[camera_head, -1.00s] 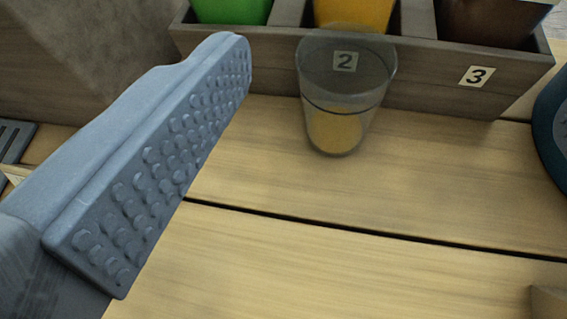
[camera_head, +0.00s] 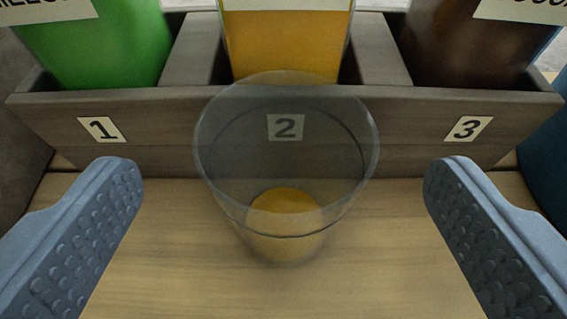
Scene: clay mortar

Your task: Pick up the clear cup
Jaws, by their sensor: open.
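The clear cup (camera_head: 285,225) stands upright on the wooden table in the middle of the view, with a little yellow-orange stuff showing at its bottom. A dark line runs around its wall. My gripper (camera_head: 283,180) is open, with one grey studded finger at the left and the other at the right. The cup is centred between the two fingers, and a gap shows on each side. I cannot tell exactly how far the fingertips are from it in depth.
A grey wooden rack (camera_head: 375,115) with labels 1, 2 and 3 stands close behind the cup. It holds a green container (camera_head: 105,45), an orange container (camera_head: 285,45) and a dark brown container (camera_head: 470,50). A dark blue object (camera_head: 550,150) is at the right edge.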

